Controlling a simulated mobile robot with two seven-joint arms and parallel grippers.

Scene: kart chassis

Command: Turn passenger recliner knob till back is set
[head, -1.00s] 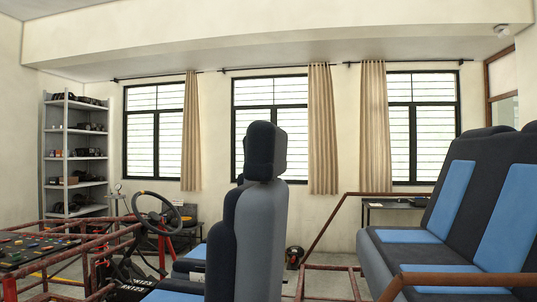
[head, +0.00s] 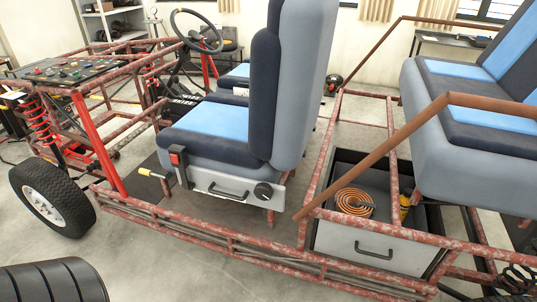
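The near front seat has a blue and dark cushion (head: 215,120) and a grey and dark-blue back (head: 300,85) that stands close to upright. A round black knob (head: 263,191) sits on the light grey side panel (head: 210,182), low and near the rear of the cushion. A black curved handle (head: 228,191) is on the same panel, in front of the knob. The far front seat (head: 233,78) is mostly hidden behind the near one. Neither of my grippers is in view.
A red-brown tube frame (head: 250,245) runs along the near side, below the knob. A loose wheel (head: 50,282) lies at lower left. An open drawer (head: 365,245) with an orange coil (head: 354,202) is at right, below the rear bench (head: 450,120). A sloping brown bar (head: 385,148) crosses there.

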